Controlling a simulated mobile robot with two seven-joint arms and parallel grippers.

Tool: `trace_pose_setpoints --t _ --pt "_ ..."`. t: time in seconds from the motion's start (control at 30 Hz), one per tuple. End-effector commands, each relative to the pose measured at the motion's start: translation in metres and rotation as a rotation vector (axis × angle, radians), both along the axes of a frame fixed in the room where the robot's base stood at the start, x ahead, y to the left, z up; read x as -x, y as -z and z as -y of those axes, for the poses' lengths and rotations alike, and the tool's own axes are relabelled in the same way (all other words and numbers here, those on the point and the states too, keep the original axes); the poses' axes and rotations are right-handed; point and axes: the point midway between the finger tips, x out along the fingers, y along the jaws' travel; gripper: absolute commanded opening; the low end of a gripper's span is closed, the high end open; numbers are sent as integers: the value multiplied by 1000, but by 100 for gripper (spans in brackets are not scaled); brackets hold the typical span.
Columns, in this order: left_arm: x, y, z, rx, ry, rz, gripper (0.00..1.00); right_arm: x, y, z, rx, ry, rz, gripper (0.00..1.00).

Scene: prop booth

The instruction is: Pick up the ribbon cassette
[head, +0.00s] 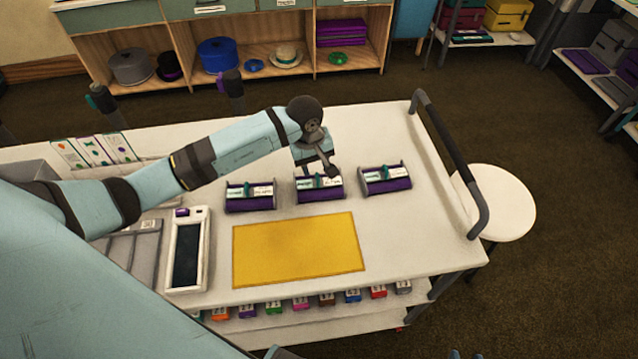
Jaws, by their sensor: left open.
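Three purple holders with white-labelled tops and small teal parts stand in a row on the white cart: a left one (250,204), a middle one (319,194) and a right one (385,186). I take these to be the ribbon cassettes; their print is too small to read. My left gripper (325,173) is open at the middle cassette, pointing down over its back edge. The gripper and wrist hide part of that cassette, and I cannot tell whether they touch. My right gripper is not in view.
A yellow mat (298,248) lies bare in front of the cassettes. A white device with a dark screen (187,250) lies left of it. The cart's dark handle (445,150) rises at right, beside a round white stool (505,205). Several coloured items hang below the front edge.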

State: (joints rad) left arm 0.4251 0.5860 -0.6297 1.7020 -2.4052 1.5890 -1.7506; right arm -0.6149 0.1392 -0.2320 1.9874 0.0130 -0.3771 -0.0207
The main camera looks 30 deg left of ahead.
Motion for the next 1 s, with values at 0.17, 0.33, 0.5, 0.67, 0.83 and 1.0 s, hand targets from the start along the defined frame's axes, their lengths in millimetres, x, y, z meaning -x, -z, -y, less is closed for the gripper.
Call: trace_pose_setpoints --t 0.17,0.33,0.5,0.67,0.83,1.0 --pt "-3 26 2 2 -2 -4 41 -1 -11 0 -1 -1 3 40" --pt "-4 36 2 1 0 -1 41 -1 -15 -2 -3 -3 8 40" --pt "-4 36 2 1 0 1 41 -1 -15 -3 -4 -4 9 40" --pt "-4 36 2 1 0 -1 7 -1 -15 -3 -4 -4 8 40" --pt "-4 36 2 1 0 1 0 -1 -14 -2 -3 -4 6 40" --pt "-4 36 2 1 0 0 0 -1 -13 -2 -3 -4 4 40"
